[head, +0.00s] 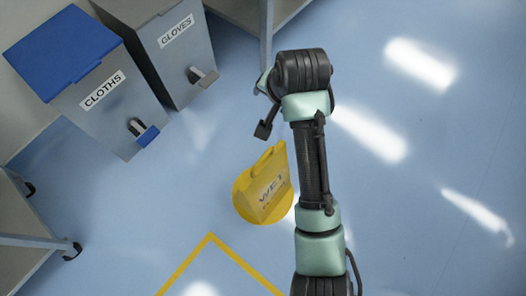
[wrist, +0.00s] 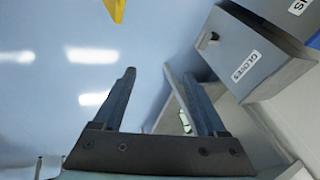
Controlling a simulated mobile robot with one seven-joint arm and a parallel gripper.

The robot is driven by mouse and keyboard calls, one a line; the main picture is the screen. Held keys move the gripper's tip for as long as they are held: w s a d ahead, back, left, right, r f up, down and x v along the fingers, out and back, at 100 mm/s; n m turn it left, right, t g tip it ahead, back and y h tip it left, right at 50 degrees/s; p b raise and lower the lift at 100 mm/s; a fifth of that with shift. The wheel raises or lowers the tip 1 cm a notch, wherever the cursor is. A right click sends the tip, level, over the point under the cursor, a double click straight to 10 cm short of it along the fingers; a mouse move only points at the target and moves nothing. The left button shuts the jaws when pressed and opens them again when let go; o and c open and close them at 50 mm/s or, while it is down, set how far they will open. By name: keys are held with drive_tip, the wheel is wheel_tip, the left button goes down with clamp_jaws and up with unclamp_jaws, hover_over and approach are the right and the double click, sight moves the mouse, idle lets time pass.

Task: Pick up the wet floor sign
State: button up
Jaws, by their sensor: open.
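The yellow wet floor sign (head: 266,187) stands on the blue floor over a round yellow patch, left of my forearm in the head view. It has a handle at its top, and the letters "WET" show on its face. Only a yellow tip of the sign (wrist: 117,8) shows at the top edge of the wrist view. My gripper (head: 264,129) is above and slightly left of the sign in the head picture, partly hidden by my wrist. In the wrist view my gripper (wrist: 159,73) has its two fingers spread apart with nothing between them. It does not touch the sign.
A blue-lidded CLOTHS bin (head: 105,95) and a grey GLOVES bin (head: 180,55) stand at upper left. A metal-legged bench (head: 266,35) is at the top. A wheeled cart (head: 35,240) is at lower left. Yellow floor tape (head: 210,236) lies below the sign. The right-hand floor is clear.

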sight(264, 166)
drive_tip(key=s+d+f+m+g+b, duration=0.1)
drive_tip(key=s+f+g+b, duration=0.15)
drive_tip(key=f, duration=0.45)
drive_tip(key=s+d+f+m+g+b, duration=0.1)
drive_tip(key=s+f+b, duration=0.1)
drive_tip(key=s+f, duration=0.3)
drive_tip(key=a+f+b, duration=0.1)
drive_tip(key=f+b, duration=0.2)
drive_tip(key=f, duration=0.1)
drive_tip(key=w+a+f+b, duration=0.1)
drive_tip(key=f+b, duration=0.2)
drive_tip(key=f, duration=0.2)
drive_tip(key=a+f+b, duration=0.1)
drive_tip(key=f+b, duration=0.2)
drive_tip(key=f, duration=0.1)
drive_tip(key=shift+w+a+f, duration=0.1)
drive_tip(key=shift+w+f, duration=0.1)
drive_tip(key=shift+f, duration=0.15)
clamp_jaws()
drive_tip(key=shift+a, duration=0.15)
